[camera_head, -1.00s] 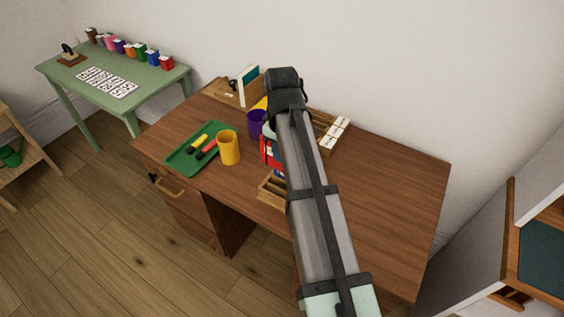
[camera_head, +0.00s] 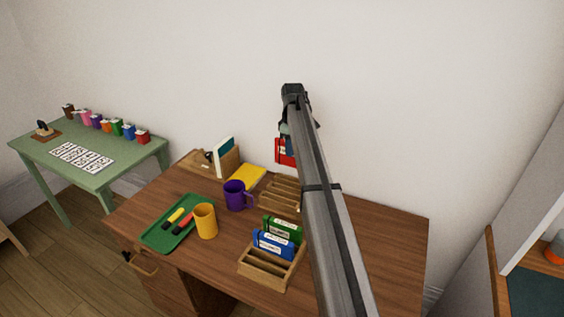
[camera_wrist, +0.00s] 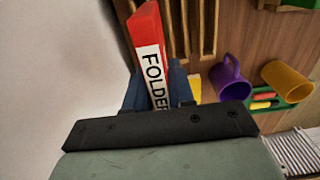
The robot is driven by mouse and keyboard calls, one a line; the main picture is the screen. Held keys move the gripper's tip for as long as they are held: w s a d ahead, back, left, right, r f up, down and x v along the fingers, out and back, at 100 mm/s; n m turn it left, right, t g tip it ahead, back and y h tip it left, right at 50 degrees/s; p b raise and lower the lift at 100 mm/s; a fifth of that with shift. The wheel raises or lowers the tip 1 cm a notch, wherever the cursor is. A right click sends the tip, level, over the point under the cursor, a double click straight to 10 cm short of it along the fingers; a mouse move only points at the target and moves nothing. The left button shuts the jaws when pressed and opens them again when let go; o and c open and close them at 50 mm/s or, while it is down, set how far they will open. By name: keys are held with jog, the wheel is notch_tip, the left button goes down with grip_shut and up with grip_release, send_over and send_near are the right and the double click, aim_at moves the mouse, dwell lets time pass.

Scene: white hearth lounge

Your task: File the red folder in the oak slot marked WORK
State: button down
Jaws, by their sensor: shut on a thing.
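The red folder (camera_head: 285,152) is raised above the back of the desk, against the white wall in the head view. My gripper (camera_head: 287,132) is shut on it; the arm hides part of both. In the wrist view the red folder (camera_wrist: 147,35) stands out beyond the blue fingers (camera_wrist: 160,92), its white label reading "FOLDE" before it is cut off. An oak rack with slots (camera_head: 280,194) stands on the desk below the folder, partly behind my arm. It also shows in the wrist view (camera_wrist: 208,28). I cannot read a WORK mark.
A front oak rack (camera_head: 266,275) holds a blue folder (camera_head: 272,244) and a green folder (camera_head: 284,230). A purple mug (camera_head: 236,196), yellow cup (camera_head: 205,220) and green tray (camera_head: 165,236) stand left of the racks. The desk's right side (camera_head: 385,238) is clear.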

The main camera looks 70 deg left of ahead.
jog(key=shift+w+a, duration=0.9)
jog(key=shift+f, duration=0.15)
notch_tip(320, 180, down, 8)
dwell(0.6)
jog(key=shift+f, duration=2)
dwell(0.6)
jog(key=c, duration=0.9)
grip_release()
notch_tip(320, 180, up, 14)
jog(key=shift+f, duration=0.1)
